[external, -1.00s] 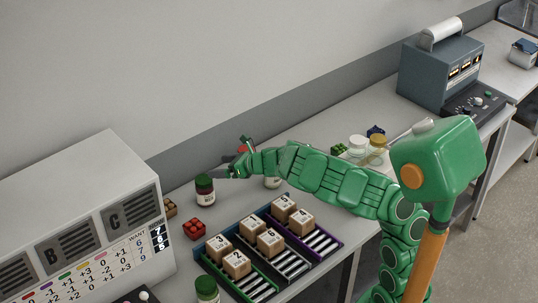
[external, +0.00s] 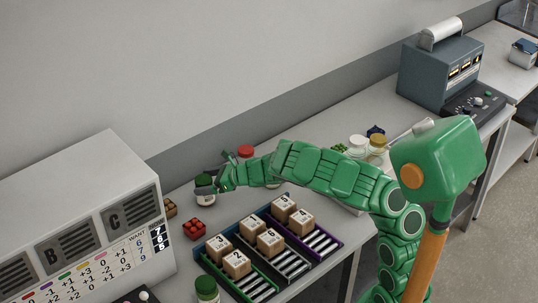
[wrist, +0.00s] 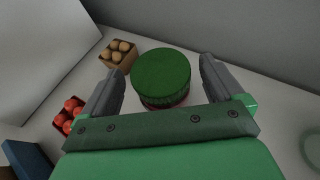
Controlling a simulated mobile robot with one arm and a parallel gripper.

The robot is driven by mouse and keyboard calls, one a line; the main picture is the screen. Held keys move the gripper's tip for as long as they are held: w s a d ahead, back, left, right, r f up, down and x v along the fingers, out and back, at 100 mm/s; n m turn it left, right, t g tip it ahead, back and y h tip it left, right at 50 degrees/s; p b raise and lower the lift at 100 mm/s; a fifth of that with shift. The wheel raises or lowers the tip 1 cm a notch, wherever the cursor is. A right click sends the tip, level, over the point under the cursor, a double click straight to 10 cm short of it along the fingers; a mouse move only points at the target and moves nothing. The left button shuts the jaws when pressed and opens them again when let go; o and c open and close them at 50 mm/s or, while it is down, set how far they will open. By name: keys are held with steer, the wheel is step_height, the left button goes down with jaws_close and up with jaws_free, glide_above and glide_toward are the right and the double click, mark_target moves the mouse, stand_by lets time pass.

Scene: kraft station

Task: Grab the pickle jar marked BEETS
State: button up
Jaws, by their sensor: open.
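A jar with a dark green lid (external: 204,181) stands on the bench near the wall, right of the white machine. In the wrist view its round green lid (wrist: 163,76) lies between and slightly beyond my open fingers, apart from both. Its label cannot be read. My gripper (external: 212,186) is open beside this jar, its fingers reaching around it; it also shows in the wrist view (wrist: 160,85). Another green-lidded jar (external: 207,290) stands at the front edge of the picture. A red-lidded jar (external: 245,152) stands behind my arm, partly hidden.
A crate of red items (external: 194,229) and a crate of tan items (wrist: 118,54) stand close left of the jar. Trays with numbered boxes (external: 270,241) lie in front. The white machine (external: 85,215) stands at left.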

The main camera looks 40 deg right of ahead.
mark_target(199, 182)
steer(key=shift+x, duration=1.6)
steer(key=c, duration=1.4)
steer(key=shift+c, duration=0.2)
